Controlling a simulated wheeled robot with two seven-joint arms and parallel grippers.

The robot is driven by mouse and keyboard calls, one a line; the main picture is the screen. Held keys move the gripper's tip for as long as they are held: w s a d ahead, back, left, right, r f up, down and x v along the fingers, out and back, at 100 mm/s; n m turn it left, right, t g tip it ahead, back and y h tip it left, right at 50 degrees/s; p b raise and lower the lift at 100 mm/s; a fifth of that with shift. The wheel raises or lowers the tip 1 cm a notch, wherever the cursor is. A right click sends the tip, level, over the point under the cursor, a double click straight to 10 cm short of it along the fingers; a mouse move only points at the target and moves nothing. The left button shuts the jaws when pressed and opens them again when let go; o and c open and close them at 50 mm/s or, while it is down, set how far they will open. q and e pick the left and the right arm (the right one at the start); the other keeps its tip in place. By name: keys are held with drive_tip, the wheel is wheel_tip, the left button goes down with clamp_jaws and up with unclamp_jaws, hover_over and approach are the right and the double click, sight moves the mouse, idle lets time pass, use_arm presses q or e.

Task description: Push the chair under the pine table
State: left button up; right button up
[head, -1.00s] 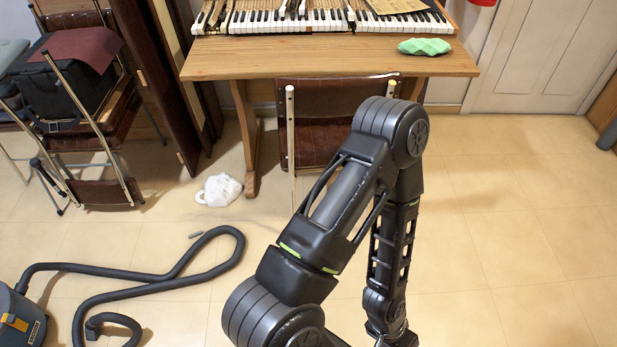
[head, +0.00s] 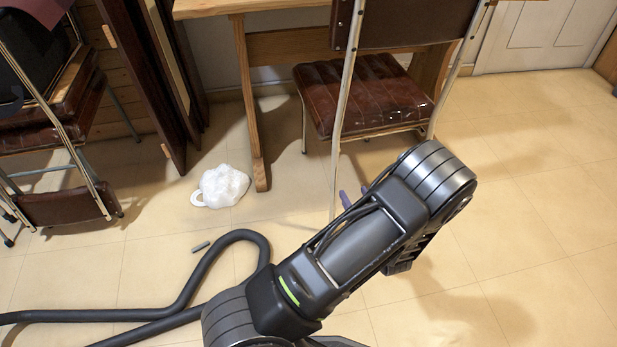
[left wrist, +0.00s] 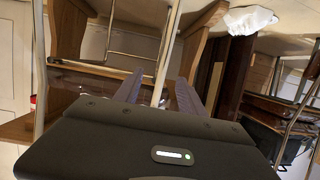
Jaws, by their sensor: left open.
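The chair has a glossy dark brown padded seat (head: 365,92), a brown backrest (head: 405,20) towards me and pale metal posts. It stands upright at the pine table (head: 285,47), its seat at least partly beyond the near table edge. My left gripper (head: 354,197) is low behind the chair, just right of its left rear leg (head: 338,165); my forearm hides most of it. In the left wrist view my left gripper (left wrist: 158,92) is open, and a pale chair post (left wrist: 164,60) shows between its fingers. I cannot tell whether they touch it. My right gripper is not in view.
A white bag (head: 222,186) lies by the table's left leg. A dark vacuum hose (head: 190,285) curls over the floor at left. Stacked folding chairs (head: 60,150) and leaning panels (head: 150,80) stand further left. The tiled floor at right (head: 530,200) is clear.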

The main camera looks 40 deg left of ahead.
sight(336, 168)
use_arm(q)
drive_tip(key=shift+s+a+r+y, duration=0.1)
drive_tip(key=shift+a+r+y, duration=0.2)
drive_tip(key=shift+a, duration=0.4)
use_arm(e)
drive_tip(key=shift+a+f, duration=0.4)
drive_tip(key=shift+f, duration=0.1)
use_arm(q)
drive_tip(key=shift+a+f+n, duration=0.1)
drive_tip(key=shift+n, duration=0.2)
drive_tip(key=b+x, duration=0.5)
drive_tip(key=x, duration=0.8)
drive_tip(key=shift+f+b, duration=0.1)
drive_tip(key=shift+b, duration=0.25)
drive_tip(key=shift+a, duration=0.2)
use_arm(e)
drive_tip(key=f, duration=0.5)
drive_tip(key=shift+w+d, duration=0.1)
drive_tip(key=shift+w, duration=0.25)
